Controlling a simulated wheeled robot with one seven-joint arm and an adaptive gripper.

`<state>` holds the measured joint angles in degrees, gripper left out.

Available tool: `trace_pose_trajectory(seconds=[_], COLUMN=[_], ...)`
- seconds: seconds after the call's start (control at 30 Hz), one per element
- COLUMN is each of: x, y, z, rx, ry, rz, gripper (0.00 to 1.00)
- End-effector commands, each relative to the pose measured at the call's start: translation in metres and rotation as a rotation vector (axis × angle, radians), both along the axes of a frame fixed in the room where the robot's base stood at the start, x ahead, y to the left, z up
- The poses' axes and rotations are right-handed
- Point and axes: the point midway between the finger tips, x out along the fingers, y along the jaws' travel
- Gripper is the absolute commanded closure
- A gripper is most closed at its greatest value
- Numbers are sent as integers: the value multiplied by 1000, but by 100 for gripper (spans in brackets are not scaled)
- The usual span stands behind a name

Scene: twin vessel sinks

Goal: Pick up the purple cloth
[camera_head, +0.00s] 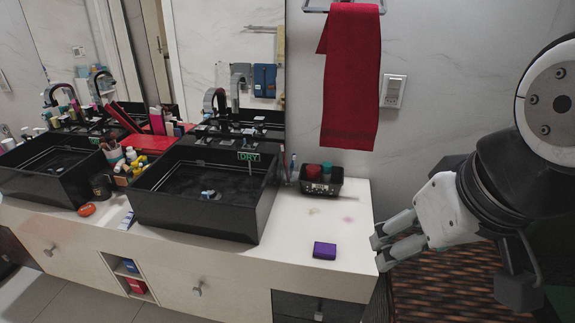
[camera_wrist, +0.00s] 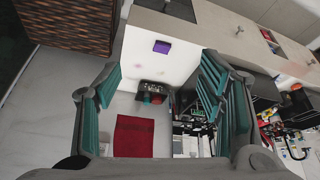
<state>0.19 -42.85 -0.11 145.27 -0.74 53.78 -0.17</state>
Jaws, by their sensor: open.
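The purple cloth (camera_head: 324,250) is a small, flat, folded block. It lies on the white counter (camera_head: 345,215) near its front edge, to the right of the nearer black sink. It also shows in the wrist view (camera_wrist: 162,47), at the upper middle, between and beyond my fingers. My gripper (camera_head: 380,252) is off the counter's right end, to the right of the cloth and apart from it. In the wrist view its teal-padded fingers (camera_wrist: 160,85) are spread wide with nothing between them.
A black basket (camera_head: 321,181) with a red and a green item stands at the counter's back. Two black vessel sinks (camera_head: 205,195) fill the left. A red towel (camera_head: 350,75) hangs on the wall. A woven brown surface (camera_head: 440,285) is at right. Counter around the cloth is clear.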

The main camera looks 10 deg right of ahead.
Motion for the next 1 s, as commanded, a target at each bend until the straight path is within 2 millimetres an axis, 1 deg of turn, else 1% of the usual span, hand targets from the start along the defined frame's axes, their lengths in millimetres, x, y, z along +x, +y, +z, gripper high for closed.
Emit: trace_pose_trajectory(seconds=[0.03,0.07,0.17,0.27,0.37,0.5,0.57,0.7,0.77,0.8,0.87,0.97,1.0], x=[0,0,5,20,47,92,112,158,177,189,208,238,249], y=[0,0,0,2,4,5,6,6,6,6,5,4,3], z=[0,0,0,-3,-7,-21,-29,-54,-67,-77,-92,-122,-134], rx=[0,0,15,62,140,248,286,356,379,390,405,419,421], ry=[0,0,7,32,72,140,168,229,251,267,284,306,312], rz=[0,-1,-20,-88,-211,-433,-532,-769,-873,-943,-1048,-1226,-1297], gripper=[35,33,33,33,33,33,33,33,33,33,33,33,33])
